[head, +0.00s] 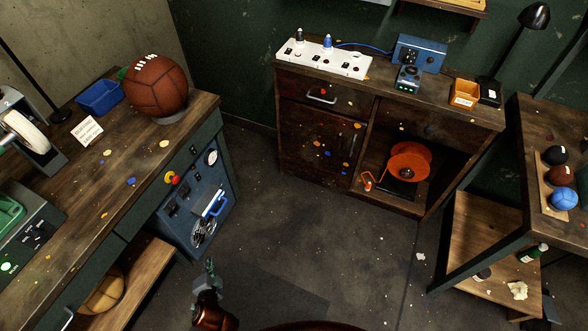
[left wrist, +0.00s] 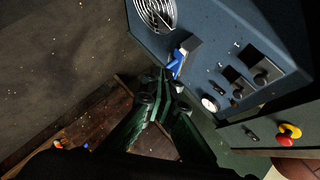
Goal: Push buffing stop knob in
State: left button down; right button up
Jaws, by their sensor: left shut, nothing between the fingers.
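The stop knob is a red knob (head: 173,179) on a yellow base, on the front of the left workbench, up and left of the blue control panel (head: 192,235). In the left wrist view the knob (left wrist: 289,131) is at the right edge, with the blue panel (left wrist: 215,60) above it. My left gripper (head: 210,266) is low in the head view, below and right of the knob and apart from it. Its fingers (left wrist: 170,78) are shut and empty in the left wrist view, near the blue handle of the panel. My right gripper is not in view.
On the left bench are a white buffing wheel (head: 24,131), a machine with a lit green light (head: 8,267), a blue bin (head: 100,96) and a brown ball (head: 156,85). A cabinet (head: 320,128) stands at the back. The floor (head: 290,225) between is open.

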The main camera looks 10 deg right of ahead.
aim_at(179, 178)
pick_arm(q)
jog(key=w+d+r+m+t+y+b, duration=0.1)
jog(key=w+r+t+b, duration=0.2)
jog(key=r, duration=0.9)
jog(key=w+d+r+m+t+b, duration=0.1)
jog(key=w+r+m+t+b, duration=0.1)
jog(key=r, duration=1)
jog(key=shift+w+r+t+y+b, duration=0.15)
jog(key=shift+w+t+y+b, duration=0.4)
jog(key=shift+w, duration=0.7)
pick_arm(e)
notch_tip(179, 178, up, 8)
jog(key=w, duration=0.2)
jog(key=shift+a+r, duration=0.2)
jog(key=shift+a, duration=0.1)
